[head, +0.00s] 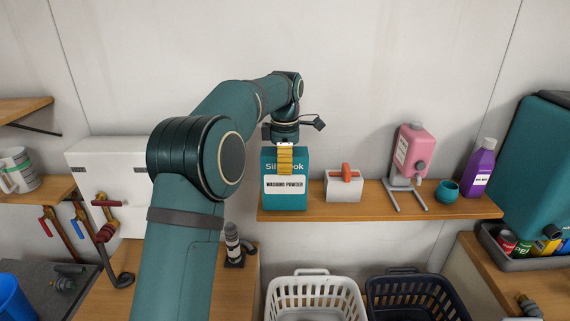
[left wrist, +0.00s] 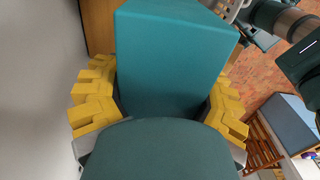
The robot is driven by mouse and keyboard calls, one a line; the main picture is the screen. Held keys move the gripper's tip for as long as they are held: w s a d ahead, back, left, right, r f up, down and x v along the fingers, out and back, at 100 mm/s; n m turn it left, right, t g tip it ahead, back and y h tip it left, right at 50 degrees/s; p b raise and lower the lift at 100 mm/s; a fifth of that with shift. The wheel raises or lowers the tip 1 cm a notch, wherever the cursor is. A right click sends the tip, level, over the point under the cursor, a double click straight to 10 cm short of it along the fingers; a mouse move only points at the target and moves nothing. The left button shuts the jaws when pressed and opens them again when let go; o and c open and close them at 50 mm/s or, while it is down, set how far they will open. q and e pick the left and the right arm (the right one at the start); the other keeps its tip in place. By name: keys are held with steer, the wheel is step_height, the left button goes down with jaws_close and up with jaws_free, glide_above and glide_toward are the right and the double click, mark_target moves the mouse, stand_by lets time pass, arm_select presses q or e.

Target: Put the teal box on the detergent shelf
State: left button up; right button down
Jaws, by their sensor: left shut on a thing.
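The teal box (head: 285,203), labelled as washing powder, stands upright at the left end of the wooden detergent shelf (head: 400,209). My left gripper (head: 285,160) points down over it with yellow fingers and is shut on it. In the left wrist view the teal box (left wrist: 170,65) sits between the yellow fingers of my left gripper (left wrist: 161,105). The box's base is close to the shelf's front edge; I cannot tell whether it touches the board. My right gripper is not in view.
On the shelf to the right stand a white and red caddy (head: 343,184), a pink jug (head: 413,152) on a grey stand, a teal cup (head: 447,191) and a purple bottle (head: 481,168). White (head: 316,292) and dark (head: 415,292) laundry baskets sit below. The wall above is clear.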

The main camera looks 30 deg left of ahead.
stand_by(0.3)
arm_select(q)
steer(key=o, duration=1.4)
steer(key=shift+f, duration=0.15)
step_height(320, 180, up, 10)
steer(key=shift+p, duration=0.55)
steer(key=shift+r, duration=1.15)
